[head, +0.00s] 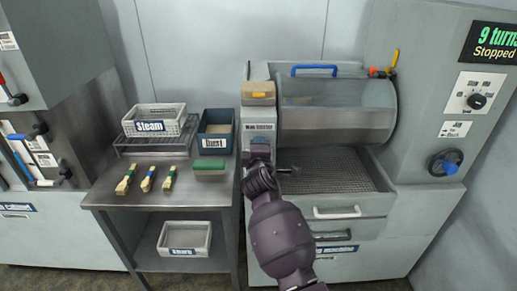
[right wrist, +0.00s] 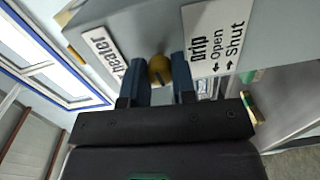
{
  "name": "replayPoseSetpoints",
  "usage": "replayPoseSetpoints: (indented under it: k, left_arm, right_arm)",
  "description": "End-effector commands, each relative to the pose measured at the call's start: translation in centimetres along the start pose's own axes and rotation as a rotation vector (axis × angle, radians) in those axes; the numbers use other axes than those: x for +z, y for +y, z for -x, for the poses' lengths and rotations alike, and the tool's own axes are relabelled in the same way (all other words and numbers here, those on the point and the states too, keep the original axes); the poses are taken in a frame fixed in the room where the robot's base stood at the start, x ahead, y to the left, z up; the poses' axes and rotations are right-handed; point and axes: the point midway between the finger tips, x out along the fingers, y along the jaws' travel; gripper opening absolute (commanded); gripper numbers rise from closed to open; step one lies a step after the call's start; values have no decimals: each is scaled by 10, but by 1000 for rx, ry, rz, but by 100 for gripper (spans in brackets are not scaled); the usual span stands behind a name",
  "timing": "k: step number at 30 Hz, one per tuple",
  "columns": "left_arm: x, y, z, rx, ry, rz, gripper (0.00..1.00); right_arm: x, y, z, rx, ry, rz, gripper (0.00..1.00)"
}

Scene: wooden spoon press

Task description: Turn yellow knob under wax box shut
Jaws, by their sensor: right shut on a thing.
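The wax box (head: 258,88), with a tan top and a yellow part on its front, sits on the left end of the grey machine. The box front below it bears a heater label (head: 259,127), also seen in the right wrist view (right wrist: 104,48). The round yellow knob (right wrist: 160,69) shows in the right wrist view between the two blue-grey fingers of my right gripper (right wrist: 160,82), which is shut on it. A "Drip Open Shut" sign (right wrist: 214,45) is beside the knob. In the head view my right gripper (head: 259,150) hides the knob. My left gripper is not in view.
The machine's clear drum (head: 340,105) and mesh tray (head: 330,172) lie right of my arm.

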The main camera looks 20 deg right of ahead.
Motion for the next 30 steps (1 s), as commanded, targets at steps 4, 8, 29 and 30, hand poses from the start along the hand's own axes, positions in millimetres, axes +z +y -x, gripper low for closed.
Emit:
replayPoseSetpoints:
  k: [4, 8, 29, 30]
  left_arm:
    - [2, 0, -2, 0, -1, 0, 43]
    - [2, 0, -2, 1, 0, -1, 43]
    - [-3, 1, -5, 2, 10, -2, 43]
    - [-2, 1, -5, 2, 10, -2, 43]
  right_arm:
    - [0, -1, 0, -3, 1, -61, 1]
    - [0, -1, 0, -3, 2, -91, 1]
    - [0, 0, 0, -2, 3, -109, 51]
    - [0, 0, 0, -2, 3, -109, 51]
